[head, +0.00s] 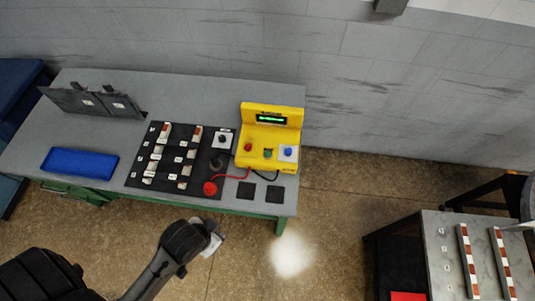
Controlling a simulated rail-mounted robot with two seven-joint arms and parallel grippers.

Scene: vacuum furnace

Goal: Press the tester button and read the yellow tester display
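The yellow tester (270,136) stands at the right end of the grey workbench. Its dark display (271,119) is lit with green characters too small to read. On its front are a round blue button (288,152) on a white plate, a red knob or terminal (248,147) and a green one (268,153). My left gripper (214,240) is low in the head view, in front of the bench edge and well apart from the tester. Its fingers are small and partly hidden by its wrist, so its opening is unclear. My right gripper is not in view.
A black mat (140,179) holds rows of labelled pieces. A blue tray (80,163) and a grey upright holder (92,102) are at left. Another table (450,250) with striped bars stands at lower right.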

